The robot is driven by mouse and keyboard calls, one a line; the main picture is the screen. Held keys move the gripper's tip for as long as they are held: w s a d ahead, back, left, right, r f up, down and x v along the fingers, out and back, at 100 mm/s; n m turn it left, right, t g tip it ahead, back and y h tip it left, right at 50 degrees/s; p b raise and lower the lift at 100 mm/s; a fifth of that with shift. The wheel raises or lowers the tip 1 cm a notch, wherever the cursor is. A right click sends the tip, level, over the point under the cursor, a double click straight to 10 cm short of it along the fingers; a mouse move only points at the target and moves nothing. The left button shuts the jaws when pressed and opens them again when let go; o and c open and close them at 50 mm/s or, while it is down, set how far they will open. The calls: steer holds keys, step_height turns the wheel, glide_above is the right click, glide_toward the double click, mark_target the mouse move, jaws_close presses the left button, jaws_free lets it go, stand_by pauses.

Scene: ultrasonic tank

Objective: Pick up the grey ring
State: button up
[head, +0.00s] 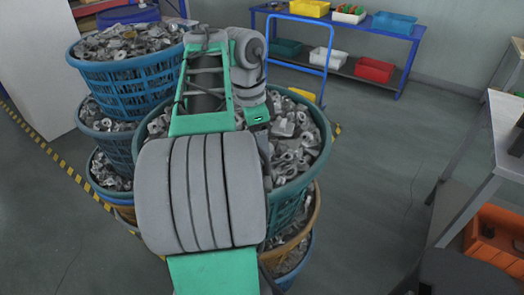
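Many grey metal parts, some ring-shaped (290,156), lie heaped in the teal basket (316,169) in the middle of the head view. I cannot tell which one is the grey ring of the task. My arm reaches over this basket and hides its left and middle parts. The green end piece at my gripper (257,117) points down over the heap. Its fingertips are hidden, so I cannot see whether it is open or holds anything.
A stack of blue baskets (128,73) full of similar grey parts stands at the left. A blue-framed shelf (345,28) with coloured bins is at the back. A table (505,130) and an orange crate (497,240) are at the right. Floor between is clear.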

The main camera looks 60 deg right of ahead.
steer(key=c, duration=1.2)
steer(key=shift+r, duration=0.1)
